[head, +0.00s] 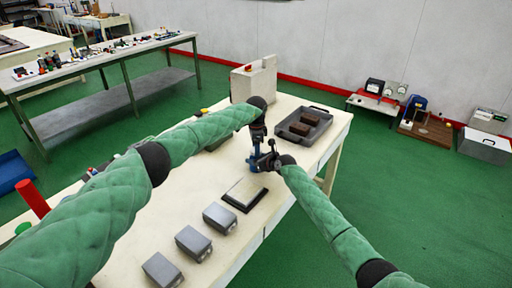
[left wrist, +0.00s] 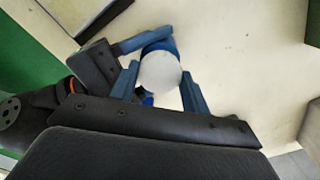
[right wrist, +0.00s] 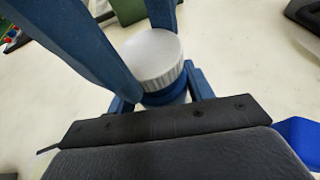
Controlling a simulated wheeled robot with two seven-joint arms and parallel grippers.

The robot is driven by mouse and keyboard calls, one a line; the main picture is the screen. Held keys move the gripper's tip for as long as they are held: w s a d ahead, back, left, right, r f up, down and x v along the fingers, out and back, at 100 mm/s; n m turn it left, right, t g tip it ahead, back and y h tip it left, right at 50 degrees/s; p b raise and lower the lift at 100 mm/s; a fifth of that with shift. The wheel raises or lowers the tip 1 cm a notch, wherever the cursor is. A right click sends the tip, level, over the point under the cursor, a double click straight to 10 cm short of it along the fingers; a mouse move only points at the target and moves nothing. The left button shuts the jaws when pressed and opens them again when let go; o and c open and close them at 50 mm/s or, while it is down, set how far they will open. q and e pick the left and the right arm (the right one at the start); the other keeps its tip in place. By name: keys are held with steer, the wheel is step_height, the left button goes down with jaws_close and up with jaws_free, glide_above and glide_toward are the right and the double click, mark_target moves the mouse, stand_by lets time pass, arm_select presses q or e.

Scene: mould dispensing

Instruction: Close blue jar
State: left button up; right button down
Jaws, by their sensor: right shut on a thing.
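The blue jar (right wrist: 165,97) stands upright with a round white ribbed lid (right wrist: 152,58) on its top. I cannot tell how tightly the lid sits. My right gripper (right wrist: 160,92) is shut on the jar's body from the side, below the lid. My left gripper (left wrist: 160,68) points down from above, with its blue fingers open on either side of the lid (left wrist: 160,74). In the head view both grippers meet over the table, and the jar (head: 253,158) is partly hidden by them.
The pale table (head: 140,215) holds a dark tray (head: 322,131) with brown blocks behind the grippers. A flat dark-edged plate (head: 245,193) and several grey metal boxes (head: 193,242) lie nearer. A beige box-like unit (head: 255,80) stands at the far end.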

arm_select(q)
steer(key=c, duration=0.5)
steer(key=shift+o, duration=0.2)
steer(key=m, duration=1.4)
steer(key=shift+w+a+m, duration=0.1)
steer(key=shift+m, duration=0.3)
steer(key=m, duration=0.4)
steer(key=shift+m, duration=0.3)
steer(key=o, duration=1.1)
